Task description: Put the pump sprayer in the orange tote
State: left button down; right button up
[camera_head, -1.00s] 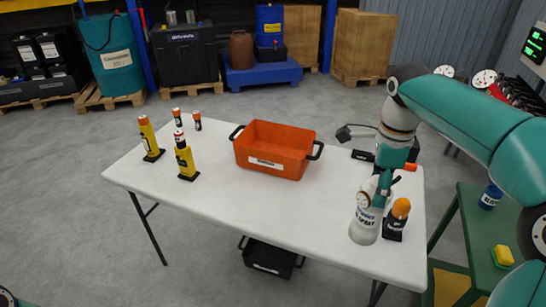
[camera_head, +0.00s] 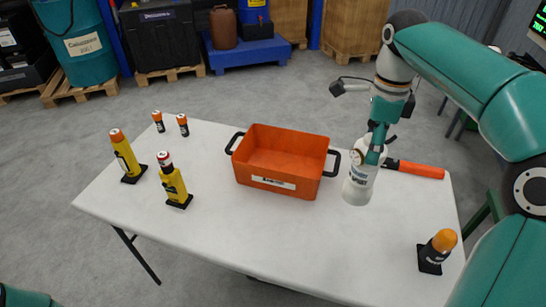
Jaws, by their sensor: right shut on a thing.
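The orange tote (camera_head: 271,185), with black handles and a white label, stands on the white table and looks empty inside. The pump sprayer (camera_head: 359,187) is a white bottle with a label. My right gripper (camera_head: 375,145) is shut on its upper part, and the sprayer hangs roughly upright, slightly tilted, just right of the tote's right handle. The gripper and wrist hide the sprayer's top. It appears to be above the table, though its exact height is hard to tell. My left gripper is not in view.
A black-and-orange baton (camera_head: 421,170) lies right of the sprayer. An orange-topped beacon (camera_head: 436,251) stands at the front right. Two yellow torches (camera_head: 126,157) (camera_head: 174,187) and two small orange-topped cylinders (camera_head: 158,121) (camera_head: 183,125) stand left of the tote. The table's front middle (camera_head: 290,240) is clear.

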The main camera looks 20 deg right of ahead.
aim_at(305, 173)
jog(key=i, duration=0.9)
